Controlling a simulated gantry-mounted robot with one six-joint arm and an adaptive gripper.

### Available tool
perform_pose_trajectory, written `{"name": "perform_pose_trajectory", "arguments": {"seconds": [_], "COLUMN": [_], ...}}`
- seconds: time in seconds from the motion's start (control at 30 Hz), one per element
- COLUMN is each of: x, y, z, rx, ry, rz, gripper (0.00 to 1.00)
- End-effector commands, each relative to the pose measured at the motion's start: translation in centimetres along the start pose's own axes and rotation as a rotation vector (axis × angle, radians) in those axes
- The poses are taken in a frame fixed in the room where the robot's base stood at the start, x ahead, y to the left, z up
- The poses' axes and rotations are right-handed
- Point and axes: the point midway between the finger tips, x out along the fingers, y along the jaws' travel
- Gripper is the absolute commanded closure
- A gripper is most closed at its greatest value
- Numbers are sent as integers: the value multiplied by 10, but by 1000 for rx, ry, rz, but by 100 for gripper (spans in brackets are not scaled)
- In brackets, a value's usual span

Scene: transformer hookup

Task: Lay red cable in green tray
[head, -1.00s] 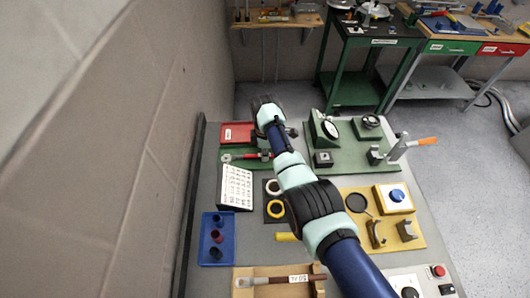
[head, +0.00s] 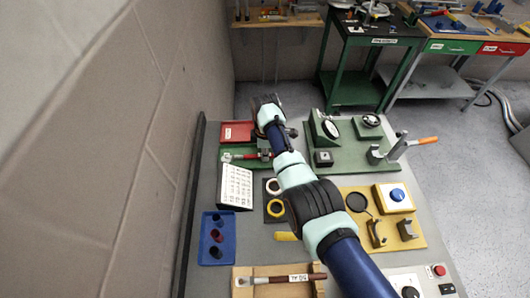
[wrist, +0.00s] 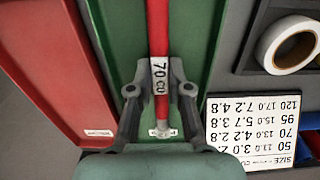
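The red cable (wrist: 158,35), with a white band reading "70 CU" and a metal lug at its near end, lies lengthwise over the green tray (wrist: 205,40) in the wrist view. In the head view, the cable (head: 243,156) and green tray (head: 262,139) show at the left edge of the bench, partly hidden by my arm. Whether the cable's whole length touches the tray floor cannot be told.
A red tray (head: 237,133) adjoins the green one. A white size chart (head: 235,187) and a black mat with tape rolls (head: 275,188) stand nearer. A blue holder (head: 217,226), a wooden rack with a brown cable (head: 270,279), and a green fixture board (head: 350,163) surround the arm.

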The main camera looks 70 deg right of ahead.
Motion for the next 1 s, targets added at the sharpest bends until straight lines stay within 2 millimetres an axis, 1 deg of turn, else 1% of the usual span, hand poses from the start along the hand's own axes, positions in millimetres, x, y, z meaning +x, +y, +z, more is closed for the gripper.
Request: {"name": "perform_pose_trajectory", "arguments": {"seconds": [0.03, 0.13, 0.17, 0.47, 1.0], "x": [0, 0, 0, -2, -53], "y": [0, 0, 0, 0, 0], "z": [0, 0, 0, 0, 0], "rx": [0, 0, 0, 0, 0], "ry": [0, 0, 0, 0, 0], "rz": [0, 0, 0, -1, -1], "gripper": [71, 55, 54, 54, 54]}}
